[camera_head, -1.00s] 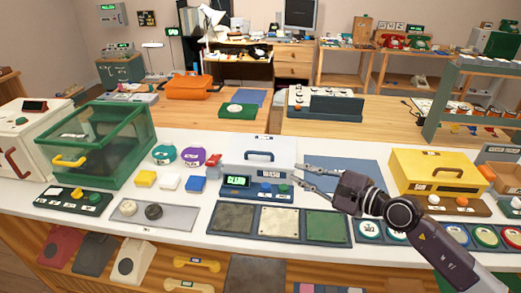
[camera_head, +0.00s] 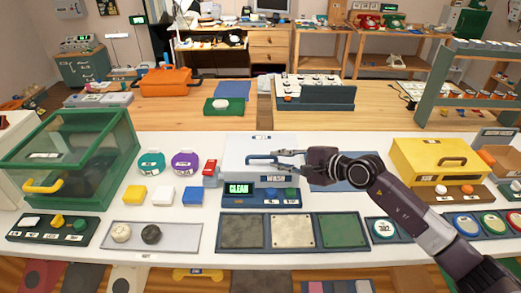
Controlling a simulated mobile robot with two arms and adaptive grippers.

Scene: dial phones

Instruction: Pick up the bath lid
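The bath lid (camera_head: 240,149) is a pale white lid with a dark blue handle (camera_head: 260,158). It sits closed on the wash unit, whose front has a green "CLEAR" display (camera_head: 238,188) and a "WASH" label. My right gripper (camera_head: 277,163) is at the right part of the handle, coming in from the right. Its two fingers look apart, and I cannot see the handle gripped between them. The fingers cover part of the handle and the lid's right side. My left gripper is not in view.
A green clear-walled box (camera_head: 40,178) stands at left and a yellow box (camera_head: 440,160) at right. Three square pads (camera_head: 292,231) lie in front.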

